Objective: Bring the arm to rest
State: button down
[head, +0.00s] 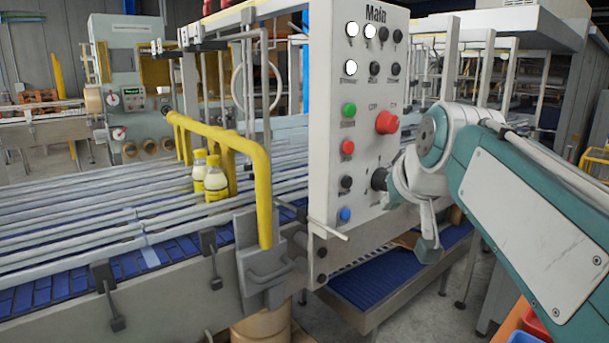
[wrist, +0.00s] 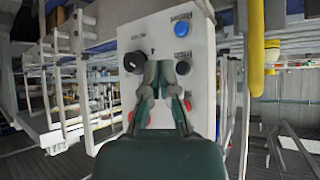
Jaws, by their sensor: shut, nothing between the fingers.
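My gripper (wrist: 160,72) shows in the wrist view, its two dark green fingers drawn together at the tips with nothing between them. Behind them is the white control panel (wrist: 112,22), seen upside down. A black knob (wrist: 134,62) shows just left of the fingertips and a blue button (wrist: 184,29) beyond them. Whether the fingers touch the panel cannot be told. In the head view my teal and white arm reaches in from the right, its wrist beside the panel (head: 325,100). The fingers are not clearly made out there.
The panel carries a red mushroom button (head: 387,122), a green button (head: 348,110) and several others. A yellow rail (head: 262,190) stands left of it, by a conveyor (head: 70,235) with yellow-labelled bottles (head: 215,180). A blue lower belt (head: 365,285) runs beneath the arm.

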jog(key=s+f+g, duration=0.4)
jog(key=s+f, duration=1.6)
jog(key=f, duration=0.3)
jog(key=shift+a+m+h, duration=0.3)
jog(key=shift+m, duration=0.1)
jog(key=shift+f, duration=0.1)
